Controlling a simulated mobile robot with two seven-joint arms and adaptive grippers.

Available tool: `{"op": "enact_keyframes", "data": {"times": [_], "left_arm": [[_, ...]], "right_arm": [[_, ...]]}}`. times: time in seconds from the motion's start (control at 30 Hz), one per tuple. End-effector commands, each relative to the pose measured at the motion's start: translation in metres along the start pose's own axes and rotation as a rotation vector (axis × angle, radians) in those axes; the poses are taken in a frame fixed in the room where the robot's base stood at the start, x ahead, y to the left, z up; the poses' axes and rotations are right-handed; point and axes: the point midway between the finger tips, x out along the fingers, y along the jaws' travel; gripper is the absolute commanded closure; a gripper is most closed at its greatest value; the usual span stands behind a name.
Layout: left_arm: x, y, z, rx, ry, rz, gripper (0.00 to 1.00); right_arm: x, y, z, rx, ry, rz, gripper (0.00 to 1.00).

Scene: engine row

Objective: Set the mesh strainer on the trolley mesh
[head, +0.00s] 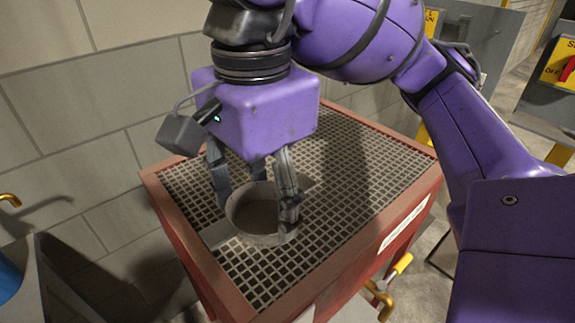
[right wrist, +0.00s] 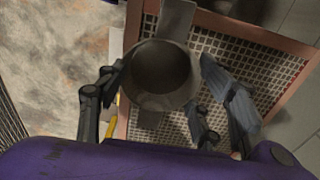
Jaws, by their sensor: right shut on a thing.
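The mesh strainer (head: 258,211) is a round grey bowl with flat tabs on two opposite sides. It is upright at the left middle of the trolley mesh (head: 365,165), a dark grid in a red frame. Whether its underside touches the grid is hidden. My right gripper (head: 256,222) points down from above with its fingers around the bowl, shut on it. In the right wrist view the strainer (right wrist: 161,78) shows between the fingers, over the trolley mesh (right wrist: 245,65). My left gripper is in neither view.
The trolley's red rim (head: 155,195) borders the mesh, and a block wall (head: 85,140) stands behind and left. A grey basin with a brass tap (head: 10,200) is at far left. Yellow-handled brass pipework (head: 383,290) is at lower right. The mesh's right part is clear.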

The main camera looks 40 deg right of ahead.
Motion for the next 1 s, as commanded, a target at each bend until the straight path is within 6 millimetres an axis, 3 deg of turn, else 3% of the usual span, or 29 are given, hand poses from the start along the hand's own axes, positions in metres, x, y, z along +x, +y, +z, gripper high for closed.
{"op": "enact_keyframes", "data": {"times": [0.2, 0.37, 0.5, 0.7, 0.87, 1.0], "left_arm": [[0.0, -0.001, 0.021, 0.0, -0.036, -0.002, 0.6], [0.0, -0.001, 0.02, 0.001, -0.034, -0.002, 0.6], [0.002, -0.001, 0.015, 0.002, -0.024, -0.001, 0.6], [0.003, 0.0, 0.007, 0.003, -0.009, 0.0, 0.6], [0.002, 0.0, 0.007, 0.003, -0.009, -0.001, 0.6], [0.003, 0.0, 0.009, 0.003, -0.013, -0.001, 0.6]], "right_arm": [[0.022, -0.022, -0.04, 0.012, 0.004, 0.009, 0.66], [0.04, -0.042, -0.074, 0.012, 0.003, 0.009, 0.66], [0.067, -0.054, -0.094, 0.006, 0.004, 0.01, 0.66], [0.089, -0.065, -0.11, 0.002, 0.001, 0.004, 0.66], [0.096, -0.068, -0.115, 0.001, 0.001, 0.001, 0.66], [0.115, -0.069, -0.117, 0.0, 0.001, 0.004, 0.66]]}}
